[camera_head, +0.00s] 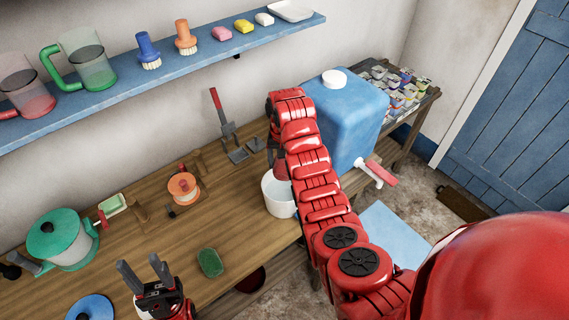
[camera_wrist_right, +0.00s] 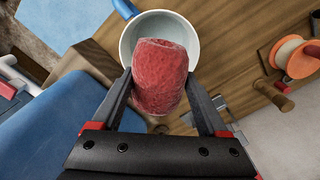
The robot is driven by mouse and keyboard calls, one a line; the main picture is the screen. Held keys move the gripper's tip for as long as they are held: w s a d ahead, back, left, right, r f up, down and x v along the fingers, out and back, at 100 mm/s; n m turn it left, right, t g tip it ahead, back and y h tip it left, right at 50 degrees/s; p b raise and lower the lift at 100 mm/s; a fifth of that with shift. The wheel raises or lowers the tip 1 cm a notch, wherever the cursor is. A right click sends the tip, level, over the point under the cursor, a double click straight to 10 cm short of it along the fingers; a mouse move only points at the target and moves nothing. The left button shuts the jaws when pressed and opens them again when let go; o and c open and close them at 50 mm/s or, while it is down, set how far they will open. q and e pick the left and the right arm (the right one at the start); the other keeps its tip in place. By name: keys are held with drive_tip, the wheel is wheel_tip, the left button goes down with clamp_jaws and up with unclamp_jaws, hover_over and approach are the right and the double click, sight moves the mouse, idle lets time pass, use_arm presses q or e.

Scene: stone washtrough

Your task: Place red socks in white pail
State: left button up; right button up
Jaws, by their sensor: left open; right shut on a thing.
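A red sock bundle (camera_wrist_right: 160,80) is clamped between the dark fingers of my right gripper (camera_wrist_right: 159,88) in the right wrist view. The white pail (camera_wrist_right: 160,23) lies behind the sock in that view, with the sock overlapping its opening. In the head view the white pail (camera_head: 279,208) stands on the wooden bench below my right gripper (camera_head: 276,152), partly hidden by my right arm. How far the sock is above or inside the rim is hard to tell. My left gripper (camera_head: 141,267) is open and empty near the bench's front edge.
A blue water container (camera_head: 345,112) with a red-handled tap stands right of the pail. A green pot (camera_head: 60,238), an orange spool (camera_head: 184,186) and a green sponge (camera_head: 210,262) lie left. A blue shelf (camera_head: 130,92) runs above the bench (camera_head: 235,205).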

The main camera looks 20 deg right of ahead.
wheel_tip(320, 180, down, 4)
drive_tip(key=b, duration=0.3)
drive_tip(key=shift+d+f, duration=0.1)
drive_tip(key=shift+f, duration=0.05)
wheel_tip(320, 180, down, 5)
drive_tip(key=shift+r+b, duration=0.1)
drive_tip(key=shift+b, duration=0.65)
drive_tip(key=o, duration=1.2)
drive_tip(key=shift+o, duration=0.2)
